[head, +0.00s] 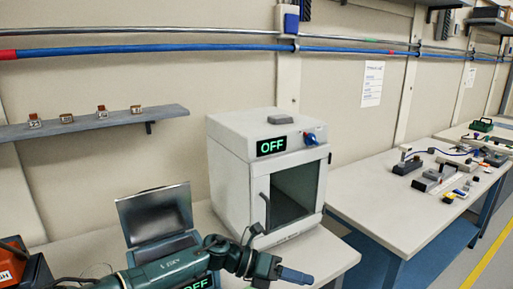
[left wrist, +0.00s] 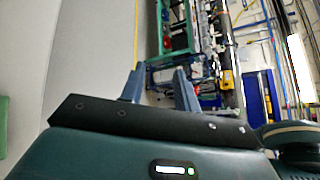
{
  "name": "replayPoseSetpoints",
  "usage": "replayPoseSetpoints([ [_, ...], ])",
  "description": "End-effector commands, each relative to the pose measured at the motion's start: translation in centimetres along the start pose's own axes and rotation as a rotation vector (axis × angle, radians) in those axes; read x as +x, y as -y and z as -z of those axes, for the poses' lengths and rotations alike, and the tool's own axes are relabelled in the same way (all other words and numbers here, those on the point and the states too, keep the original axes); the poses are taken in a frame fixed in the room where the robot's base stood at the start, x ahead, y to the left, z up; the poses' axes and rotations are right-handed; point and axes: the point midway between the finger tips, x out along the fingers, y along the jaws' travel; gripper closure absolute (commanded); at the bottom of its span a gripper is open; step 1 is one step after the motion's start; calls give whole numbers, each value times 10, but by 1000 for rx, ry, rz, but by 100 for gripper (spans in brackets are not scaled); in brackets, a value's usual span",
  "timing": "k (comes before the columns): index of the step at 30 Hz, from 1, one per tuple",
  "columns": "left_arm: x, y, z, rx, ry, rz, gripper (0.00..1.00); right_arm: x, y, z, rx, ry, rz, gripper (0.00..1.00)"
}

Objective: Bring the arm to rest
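My left arm (head: 170,270) comes in from the lower left of the head view, dark green, reaching out in front of the bench. My left gripper (head: 296,276) is at its end, pointing right, just in front of the bench's front part below the white oven-like cabinet. In the left wrist view the two grey-blue fingers of the gripper (left wrist: 159,74) stand apart with nothing between them. My right gripper is in neither view.
The white cabinet (head: 235,170) reads OFF, with a dark window. An open laptop-like device (head: 155,213) stands behind my arm. A shelf (head: 85,125) holds several small blocks. A second bench (head: 385,215) at right carries parts. Floor shows at far right.

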Motion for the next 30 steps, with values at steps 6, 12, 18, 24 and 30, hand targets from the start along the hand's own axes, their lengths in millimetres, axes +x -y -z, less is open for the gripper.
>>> replayPoseSetpoints([
  [6, 36, 46, -14, -504, 554, 191, 68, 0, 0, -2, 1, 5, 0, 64],
  [12, -19, 26, -2, -1094, 1017, 247, 68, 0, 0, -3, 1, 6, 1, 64],
  [18, -100, -17, 85, -1724, 1419, 190, 68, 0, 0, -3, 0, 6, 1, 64],
  [24, -162, -22, 204, -2218, 1714, 45, 68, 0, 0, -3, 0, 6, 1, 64],
  [30, -192, -3, 278, -2471, 1870, -92, 68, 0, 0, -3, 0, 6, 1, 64],
])
